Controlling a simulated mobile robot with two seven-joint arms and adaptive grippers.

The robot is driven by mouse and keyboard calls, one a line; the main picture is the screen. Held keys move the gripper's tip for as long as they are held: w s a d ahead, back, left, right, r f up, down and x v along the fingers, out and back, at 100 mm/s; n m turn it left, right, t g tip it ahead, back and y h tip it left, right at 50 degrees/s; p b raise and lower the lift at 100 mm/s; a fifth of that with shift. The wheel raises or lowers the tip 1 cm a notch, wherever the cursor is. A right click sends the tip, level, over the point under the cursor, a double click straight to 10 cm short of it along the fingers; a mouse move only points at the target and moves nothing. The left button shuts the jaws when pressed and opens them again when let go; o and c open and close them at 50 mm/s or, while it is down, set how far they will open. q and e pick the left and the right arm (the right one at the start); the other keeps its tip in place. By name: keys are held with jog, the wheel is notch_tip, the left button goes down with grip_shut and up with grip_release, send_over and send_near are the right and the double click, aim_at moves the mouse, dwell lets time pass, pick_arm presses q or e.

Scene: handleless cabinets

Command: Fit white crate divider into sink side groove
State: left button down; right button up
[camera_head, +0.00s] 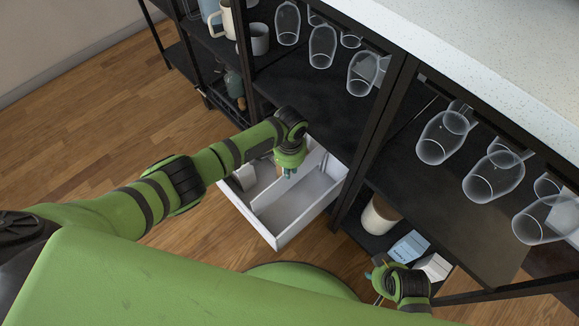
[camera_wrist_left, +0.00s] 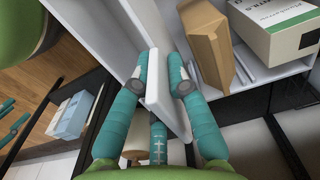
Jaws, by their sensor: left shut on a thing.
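The white crate (camera_head: 281,239) is pulled out of the lower black shelf like a drawer in the head view. The white divider (camera_head: 272,197) is a long thin panel standing lengthwise in it, and its edge shows in the left wrist view (camera_wrist_left: 164,100). My left gripper (camera_wrist_left: 159,88) is shut on the divider, with teal fingers on both sides of it; in the head view the gripper (camera_head: 289,171) is over the crate. I cannot tell whether the divider's ends sit in grooves. No sink is recognizable. My right gripper (camera_head: 378,287) is low at the right, its fingers too small to read.
A brown packet (camera_wrist_left: 206,45) and a white-green box (camera_wrist_left: 278,28) lie on one side of the divider. The crate's other side looks empty. Black shelf posts (camera_head: 381,130) stand close at the right. Hanging glasses (camera_head: 363,73) are above. A blue-white carton (camera_head: 408,247) sits on the lower shelf.

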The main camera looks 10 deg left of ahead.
pick_arm(q)
notch_tip(320, 180, down, 9)
jog(key=b, duration=0.7)
dwell(2.5)
jog(key=c, duration=1.1)
grip_release()
jog(key=shift+c, duration=0.2)
jog(key=shift+r, duration=0.15)
notch_tip(320, 180, up, 12)
jog(key=shift+f, duration=0.1)
jog(key=shift+d, duration=0.1)
